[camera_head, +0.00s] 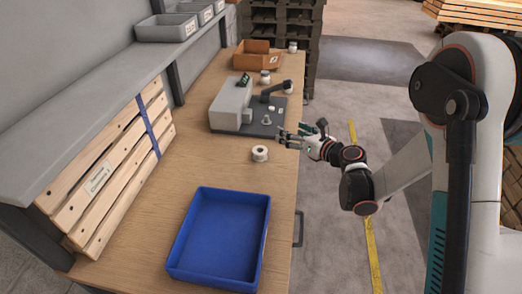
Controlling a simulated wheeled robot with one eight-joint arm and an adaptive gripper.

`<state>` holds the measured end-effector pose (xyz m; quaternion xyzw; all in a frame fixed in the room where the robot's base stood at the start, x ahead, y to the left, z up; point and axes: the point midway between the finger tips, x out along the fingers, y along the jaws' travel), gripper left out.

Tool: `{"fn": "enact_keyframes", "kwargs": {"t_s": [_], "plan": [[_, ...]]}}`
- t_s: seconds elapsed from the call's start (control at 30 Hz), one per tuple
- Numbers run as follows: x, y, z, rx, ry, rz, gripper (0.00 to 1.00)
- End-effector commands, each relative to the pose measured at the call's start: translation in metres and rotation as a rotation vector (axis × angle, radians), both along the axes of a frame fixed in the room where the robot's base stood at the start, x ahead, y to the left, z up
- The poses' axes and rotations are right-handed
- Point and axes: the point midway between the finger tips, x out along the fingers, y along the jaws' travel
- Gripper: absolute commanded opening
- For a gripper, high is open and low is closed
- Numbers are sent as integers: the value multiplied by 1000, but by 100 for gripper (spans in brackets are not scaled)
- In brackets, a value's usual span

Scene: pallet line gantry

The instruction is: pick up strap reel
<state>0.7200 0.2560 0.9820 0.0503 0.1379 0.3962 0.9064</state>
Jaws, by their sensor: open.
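A small white reel (260,153), which looks like the strap reel, sits on the wooden bench (190,180) between the blue tray and the grey machine. My gripper (281,137) is open and empty. It reaches in from the right over the bench edge, a little beyond and to the right of the reel, apart from it. Its fingertips point left, towards the machine's base. Whether the fingers touch the machine's base cannot be told.
A blue tray (177,270) stands empty at the near end of the bench. A grey machine (232,103) with a dark base lies just beyond the gripper. An open cardboard box (243,57) and small jars (265,77) stand farther back. Wooden slats (100,185) lean at left.

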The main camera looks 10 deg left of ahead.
Motion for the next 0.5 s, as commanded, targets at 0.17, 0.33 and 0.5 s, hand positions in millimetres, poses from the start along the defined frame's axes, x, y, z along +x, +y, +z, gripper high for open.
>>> {"fn": "enact_keyframes", "kwargs": {"t_s": [0.17,0.33,0.5], "plan": [[-17,15,-67,-190,-35,144,72],[-24,22,-95,-262,-47,201,72],[-12,42,-108,-267,-48,207,72]]}}
